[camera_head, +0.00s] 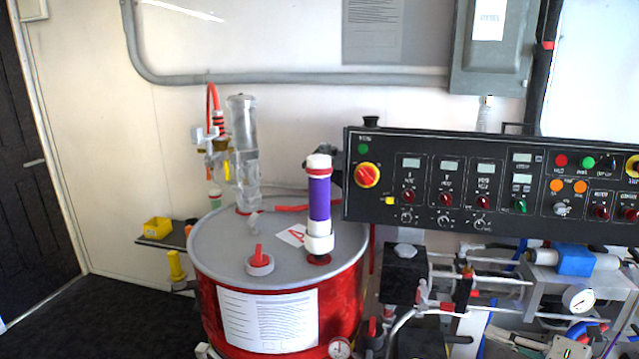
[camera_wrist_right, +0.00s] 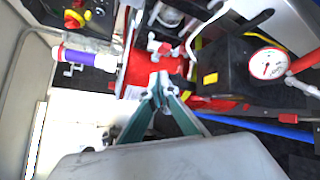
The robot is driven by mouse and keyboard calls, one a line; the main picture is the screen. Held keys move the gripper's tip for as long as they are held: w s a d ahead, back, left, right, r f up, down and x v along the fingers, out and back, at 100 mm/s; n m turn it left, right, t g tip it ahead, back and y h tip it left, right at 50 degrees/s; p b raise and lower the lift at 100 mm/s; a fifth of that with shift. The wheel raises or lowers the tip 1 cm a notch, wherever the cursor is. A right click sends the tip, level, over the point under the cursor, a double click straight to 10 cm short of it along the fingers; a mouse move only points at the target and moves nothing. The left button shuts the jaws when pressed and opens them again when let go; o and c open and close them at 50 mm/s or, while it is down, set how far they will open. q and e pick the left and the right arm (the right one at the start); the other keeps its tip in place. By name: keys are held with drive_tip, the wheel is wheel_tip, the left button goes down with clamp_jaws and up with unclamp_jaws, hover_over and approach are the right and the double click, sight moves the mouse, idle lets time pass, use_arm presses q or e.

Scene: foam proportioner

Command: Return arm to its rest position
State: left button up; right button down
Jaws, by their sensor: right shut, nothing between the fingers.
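My right gripper (camera_wrist_right: 158,80) shows in the right wrist view, its two teal fingers meeting at the tips with nothing between them. Below the fingers is the pale grey body of the gripper. The tips appear in front of the red equipment around the red drum, and I cannot tell how far apart they are. In the head view, the lower right corner is crowded and the right gripper is hard to make out there. My left arm and gripper are not visible.
A red drum (camera_head: 345,290) with a grey lid carries a purple-and-white pump tube (camera_head: 319,200) and a clear cylinder (camera_head: 243,140). A black control panel (camera_head: 480,225) stands right of it, above pipework and a gauge (camera_head: 579,298). Dark floor (camera_head: 95,320) is open at left.

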drive_tip(key=s+a+f+m+h, duration=0.2)
drive_tip(key=s+a+f+m, duration=0.3)
drive_tip(key=f+m, duration=0.3)
drive_tip(key=s+a+f+m+h, duration=0.2)
drive_tip(key=s+a+f+m, duration=0.25)
drive_tip(key=f+m, duration=0.3)
drive_tip(key=s+a+f+m+g, duration=0.2)
drive_tip(key=s+a+f+m, duration=0.7)
drive_tip(key=a, duration=0.4)
drive_tip(key=shift+s+f+m+h, duration=0.35)
drive_tip(key=shift+s+m+h, duration=0.05)
drive_tip(key=shift+s+m, duration=0.4)
